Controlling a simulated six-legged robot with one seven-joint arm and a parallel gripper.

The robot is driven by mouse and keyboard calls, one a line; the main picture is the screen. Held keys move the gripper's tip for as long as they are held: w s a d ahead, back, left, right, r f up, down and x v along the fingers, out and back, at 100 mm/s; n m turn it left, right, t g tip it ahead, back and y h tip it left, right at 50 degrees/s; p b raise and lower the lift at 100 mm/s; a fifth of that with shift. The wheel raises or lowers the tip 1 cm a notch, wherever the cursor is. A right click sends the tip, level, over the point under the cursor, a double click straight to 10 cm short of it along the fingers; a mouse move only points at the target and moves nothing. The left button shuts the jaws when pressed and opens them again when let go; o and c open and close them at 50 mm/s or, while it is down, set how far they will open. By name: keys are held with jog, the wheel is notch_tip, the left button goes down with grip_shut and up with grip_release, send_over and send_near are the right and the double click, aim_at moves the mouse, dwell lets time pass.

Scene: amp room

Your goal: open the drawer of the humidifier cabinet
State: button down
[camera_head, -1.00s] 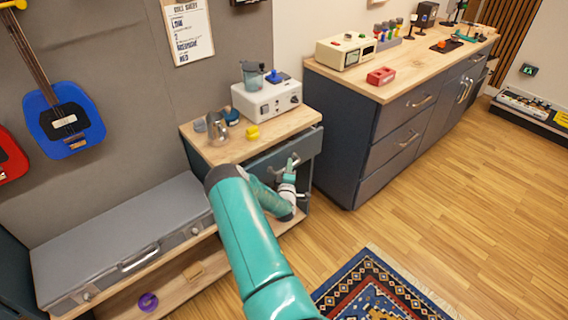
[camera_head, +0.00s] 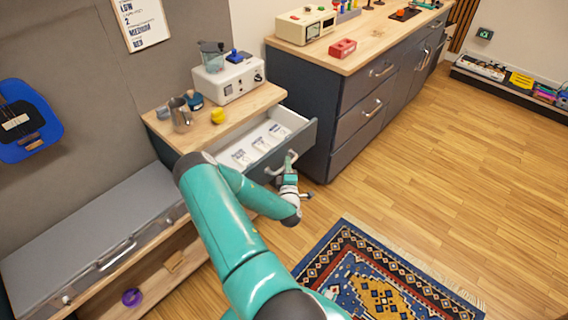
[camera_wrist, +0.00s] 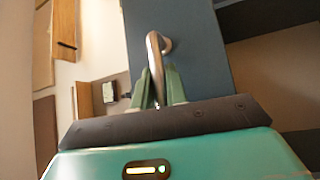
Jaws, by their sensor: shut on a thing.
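The humidifier cabinet (camera_head: 160,135) has a wooden top with a white humidifier (camera_head: 228,80) on it. Its dark drawer (camera_head: 296,138) is pulled well out, and several white packets (camera_head: 260,143) lie inside. My gripper (camera_head: 288,165) is at the drawer front, shut on the drawer's metal handle (camera_head: 283,166). In the wrist view the green fingers (camera_wrist: 159,88) sit on both sides of the curved handle (camera_wrist: 154,58), with the blue-grey drawer front (camera_wrist: 195,50) behind it. My own arm hides part of the cabinet's lower front.
A metal jug (camera_head: 180,115) and a yellow item (camera_head: 218,116) stand on the cabinet top. A long dark counter (camera_head: 345,110) stands close on the right. A grey case (camera_head: 90,240) is at left. A patterned rug (camera_head: 385,285) covers the front floor; wood floor at right is clear.

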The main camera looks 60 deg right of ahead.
jog(key=c, duration=1.4)
grip_release()
jog(key=v, duration=1.3)
jog(key=shift+s+a, duration=0.2)
jog(key=shift+a, duration=0.15)
